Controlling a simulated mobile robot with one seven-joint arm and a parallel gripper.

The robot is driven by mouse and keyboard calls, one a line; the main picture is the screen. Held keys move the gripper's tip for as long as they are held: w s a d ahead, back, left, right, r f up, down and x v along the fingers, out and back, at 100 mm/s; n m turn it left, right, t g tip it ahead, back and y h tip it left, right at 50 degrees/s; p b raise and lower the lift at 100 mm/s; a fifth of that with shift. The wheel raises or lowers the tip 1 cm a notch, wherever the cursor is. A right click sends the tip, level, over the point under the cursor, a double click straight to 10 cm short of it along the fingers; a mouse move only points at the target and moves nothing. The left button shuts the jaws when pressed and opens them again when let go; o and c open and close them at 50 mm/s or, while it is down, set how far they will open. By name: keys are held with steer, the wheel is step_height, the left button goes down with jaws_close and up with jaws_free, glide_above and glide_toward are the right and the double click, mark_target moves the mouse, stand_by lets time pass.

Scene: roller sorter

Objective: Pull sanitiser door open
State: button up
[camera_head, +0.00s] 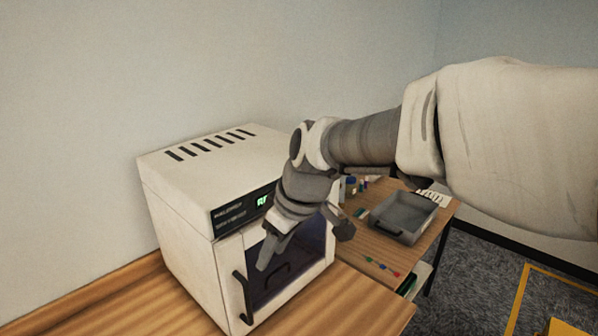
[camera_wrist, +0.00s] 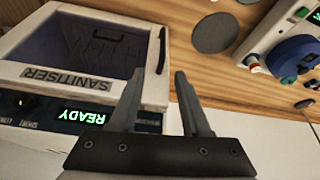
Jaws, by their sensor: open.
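The sanitiser (camera_head: 185,215) is a white box with a green-lit display, standing on a wooden worktop. Its door (camera_head: 232,280) has a dark window and looks shut. A black upright handle (camera_head: 243,298) is on the door's left side in the head view. In the wrist view the sanitiser appears upside down, its display reading READY, and the handle (camera_wrist: 162,50) shows just beyond the fingertips. My gripper (camera_head: 304,247) is open and empty in front of the door, covering part of it. In the wrist view the fingers (camera_wrist: 160,74) are apart, with no visible contact with the handle.
A grey tray (camera_head: 402,217) and small coloured items (camera_head: 382,267) lie on the wooden table to the right. The wrist view shows a device with a blue knob (camera_wrist: 291,55) and dark round discs (camera_wrist: 215,33) on wood. The worktop before the sanitiser (camera_head: 345,305) is clear.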

mark_target(248, 292)
steer(key=x, duration=1.2)
steer(key=a+x, duration=0.1)
steer(key=x, duration=0.5)
steer(key=shift+s+r+p, duration=0.15)
steer(key=shift+r+p, duration=0.05)
steer(key=shift+p, duration=0.1)
steer(key=shift+c, duration=0.3)
jaws_close()
stand_by(0.5)
